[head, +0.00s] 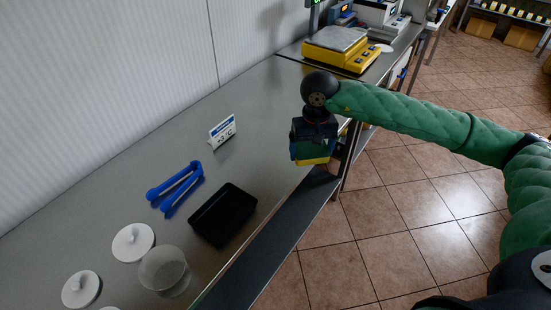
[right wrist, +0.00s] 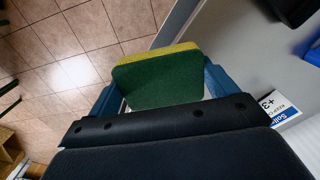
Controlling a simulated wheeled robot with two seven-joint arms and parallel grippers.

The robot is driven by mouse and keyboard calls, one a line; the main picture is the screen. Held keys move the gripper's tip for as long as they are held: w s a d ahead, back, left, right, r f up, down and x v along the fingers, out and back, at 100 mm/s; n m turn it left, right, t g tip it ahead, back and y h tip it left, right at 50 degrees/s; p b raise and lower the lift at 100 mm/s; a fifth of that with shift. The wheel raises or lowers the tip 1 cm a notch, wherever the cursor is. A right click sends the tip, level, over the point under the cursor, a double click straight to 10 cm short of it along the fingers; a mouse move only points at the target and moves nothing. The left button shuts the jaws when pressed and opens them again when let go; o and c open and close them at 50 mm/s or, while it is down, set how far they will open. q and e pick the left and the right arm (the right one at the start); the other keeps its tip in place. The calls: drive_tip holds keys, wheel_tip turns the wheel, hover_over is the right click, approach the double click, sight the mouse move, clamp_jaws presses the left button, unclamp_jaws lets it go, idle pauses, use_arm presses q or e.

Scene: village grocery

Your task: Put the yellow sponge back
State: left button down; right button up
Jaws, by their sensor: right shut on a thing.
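The yellow sponge has a green scouring side. In the head view the sponge (head: 313,160) shows as a thin yellow edge below my right gripper (head: 311,150). In the right wrist view the green face of the sponge (right wrist: 160,80) sits between the two blue fingers of the right gripper (right wrist: 163,88), with its yellow layer along the far edge. The right gripper is shut on the sponge and holds it near the front edge of the steel counter (head: 262,120). My left gripper is not in view.
On the counter are a black tray (head: 222,215), blue tongs (head: 176,187), a small sign (head: 222,132), white lids (head: 133,242) and a clear bowl (head: 163,271). A yellow scale (head: 340,48) stands at the back. A lower shelf (head: 285,235) runs below the counter front.

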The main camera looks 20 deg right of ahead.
drive_tip(key=p, duration=0.2)
hover_over(278, 169)
wheel_tip(278, 169, down, 6)
drive_tip(key=shift+s+f, duration=0.1)
drive_tip(key=shift+f, duration=0.05)
wheel_tip(278, 169, down, 4)
drive_tip(key=shift+r, duration=0.25)
drive_tip(key=shift+f, duration=0.25)
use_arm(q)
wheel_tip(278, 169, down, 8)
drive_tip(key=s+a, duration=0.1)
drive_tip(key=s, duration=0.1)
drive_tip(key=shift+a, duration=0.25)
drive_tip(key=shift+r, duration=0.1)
use_arm(e)
drive_tip(key=shift+f, duration=0.15)
drive_tip(key=o, duration=0.9)
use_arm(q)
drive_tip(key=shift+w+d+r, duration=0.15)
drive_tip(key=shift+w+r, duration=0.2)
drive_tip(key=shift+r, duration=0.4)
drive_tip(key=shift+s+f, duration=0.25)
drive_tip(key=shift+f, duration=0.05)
use_arm(e)
drive_tip(key=shift+r, duration=0.2)
